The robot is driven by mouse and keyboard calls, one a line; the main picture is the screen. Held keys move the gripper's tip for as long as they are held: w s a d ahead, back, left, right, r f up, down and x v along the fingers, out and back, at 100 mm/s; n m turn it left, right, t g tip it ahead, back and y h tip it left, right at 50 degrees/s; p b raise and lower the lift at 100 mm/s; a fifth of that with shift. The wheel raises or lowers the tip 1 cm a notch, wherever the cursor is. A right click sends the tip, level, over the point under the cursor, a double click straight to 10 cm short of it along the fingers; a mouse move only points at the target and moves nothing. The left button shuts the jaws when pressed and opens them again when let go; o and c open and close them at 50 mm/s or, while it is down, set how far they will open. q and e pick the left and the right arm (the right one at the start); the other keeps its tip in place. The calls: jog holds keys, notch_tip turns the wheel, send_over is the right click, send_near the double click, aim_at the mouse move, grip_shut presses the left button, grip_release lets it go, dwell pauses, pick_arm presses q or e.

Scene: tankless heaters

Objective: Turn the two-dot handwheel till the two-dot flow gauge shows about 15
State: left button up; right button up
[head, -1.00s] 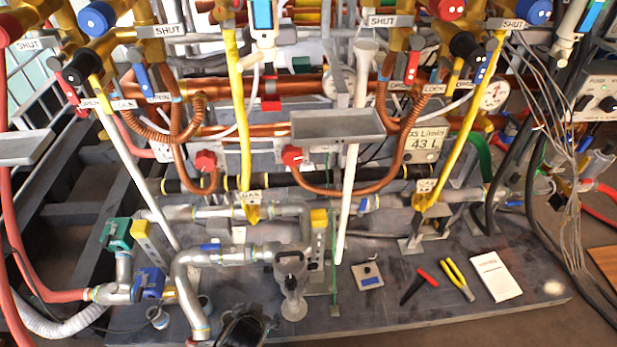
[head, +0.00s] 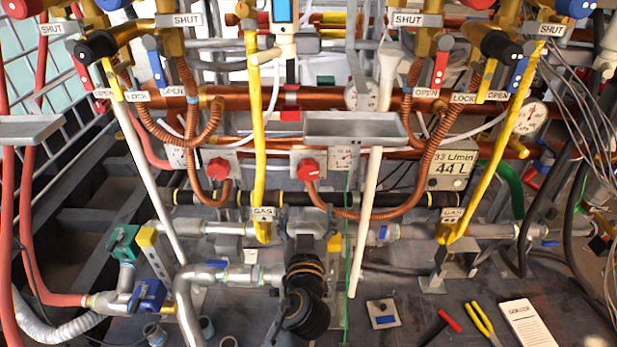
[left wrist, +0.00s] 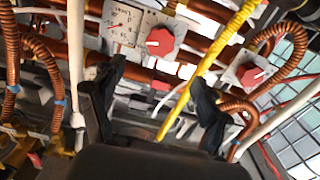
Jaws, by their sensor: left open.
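Two red handwheels sit on grey plates on the copper pipework: a left one (head: 219,169) and a right one (head: 308,170). A small dial gauge (head: 342,159) is right of the right handwheel, and another dial (head: 178,158) is left of the left one. Dot marks and needle readings are too small to tell. My left gripper (head: 305,212) is below the right handwheel, apart from it. In the left wrist view my left gripper (left wrist: 160,75) is open and empty, facing one red handwheel (left wrist: 160,41) with its dial (left wrist: 121,24); the other handwheel (left wrist: 250,74) is to the right. My right gripper is not in view.
A yellow gas pipe (head: 258,130) runs between the handwheels. A grey tray (head: 355,126) and white pipe (head: 367,220) stand close right. A display (head: 453,166) reads 33 L/min and 44 L. Pliers (head: 483,322) and a notepad (head: 527,325) lie on the base.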

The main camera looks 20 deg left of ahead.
aim_at(308, 175)
pick_arm(q)
jog(key=x, duration=1.3)
jog(key=shift+w+a+f, duration=0.1)
jog(key=shift+w, duration=0.15)
jog(key=shift+c, duration=0.3)
jog(key=c, duration=1.1)
